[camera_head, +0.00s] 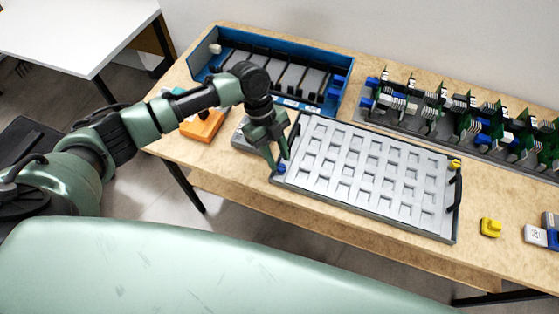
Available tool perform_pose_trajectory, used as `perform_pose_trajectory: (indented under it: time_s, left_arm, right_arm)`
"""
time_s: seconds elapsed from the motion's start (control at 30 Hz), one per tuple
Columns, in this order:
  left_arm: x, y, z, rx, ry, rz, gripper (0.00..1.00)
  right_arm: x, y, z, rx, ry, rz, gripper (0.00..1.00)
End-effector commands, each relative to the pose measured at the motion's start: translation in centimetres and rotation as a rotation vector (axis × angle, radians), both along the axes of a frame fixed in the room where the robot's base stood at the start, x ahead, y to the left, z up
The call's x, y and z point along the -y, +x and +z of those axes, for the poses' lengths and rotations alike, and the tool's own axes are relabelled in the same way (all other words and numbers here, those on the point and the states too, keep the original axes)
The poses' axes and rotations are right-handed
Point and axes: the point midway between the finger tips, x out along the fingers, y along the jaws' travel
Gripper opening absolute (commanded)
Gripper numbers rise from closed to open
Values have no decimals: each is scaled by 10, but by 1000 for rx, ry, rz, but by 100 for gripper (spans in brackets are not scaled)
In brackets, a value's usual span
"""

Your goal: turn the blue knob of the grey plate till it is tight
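The grey plate (365,222) is a flat tray with rows of square pockets, lying on the wooden table. Its blue knob (281,168) sits at the near left corner. My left gripper (279,160) points down right at this corner, with its two fingers a little apart. The fingertips are just above or beside the knob; I cannot tell whether they touch it. A yellow knob (455,163) shows at the plate's far right corner. My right gripper is not in view.
A blue case (341,97) with dark slots stands behind the plate. A rack of green circuit boards (432,112) is at the back right. An orange block (203,126) lies to the left. A yellow piece (491,228) and a white block (535,235) lie at the right.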

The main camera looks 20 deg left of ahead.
Motion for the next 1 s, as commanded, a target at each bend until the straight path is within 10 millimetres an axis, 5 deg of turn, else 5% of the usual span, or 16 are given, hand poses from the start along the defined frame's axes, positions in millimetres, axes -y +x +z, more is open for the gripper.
perform_pose_trajectory:
  time_s: [0.4,1.0]
  left_arm:
    - [-19,11,50,2,0,1,32]
    - [-19,10,52,0,0,1,32]
  right_arm:
    - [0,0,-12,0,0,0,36]
    - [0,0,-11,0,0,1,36]
